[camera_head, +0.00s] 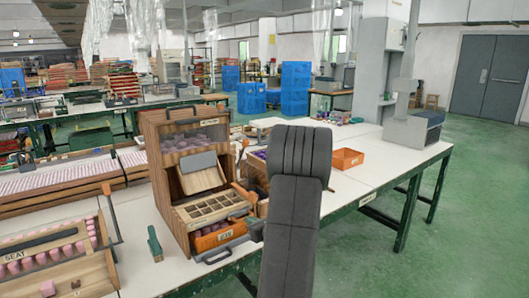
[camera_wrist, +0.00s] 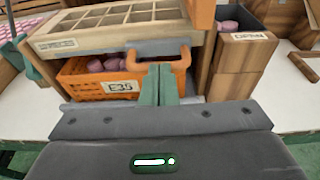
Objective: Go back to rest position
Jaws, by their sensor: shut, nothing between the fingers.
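My gripper (camera_wrist: 160,78) shows in the wrist view with its two green fingers shut together and nothing between them. The fingertips are in front of the wooden cabinet, close to an orange handle-like piece (camera_wrist: 184,60); I cannot tell whether they touch it. In the head view my dark grey arm reaches over the table and the gripper is not clearly seen. The wooden cabinet (camera_head: 162,160) stands upright on the white table with a slotted tray (camera_head: 217,207) at its front. The slotted tray also shows in the wrist view (camera_wrist: 68,43).
An orange crate (camera_wrist: 80,92) with pink pieces sits under the slotted tray. A wooden box (camera_wrist: 238,65) stands to its right. In the head view, an orange bin (camera_head: 347,158) lies on the white table (camera_head: 385,165), and a seat rack (camera_head: 60,262) is at left. Green floor is open at right.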

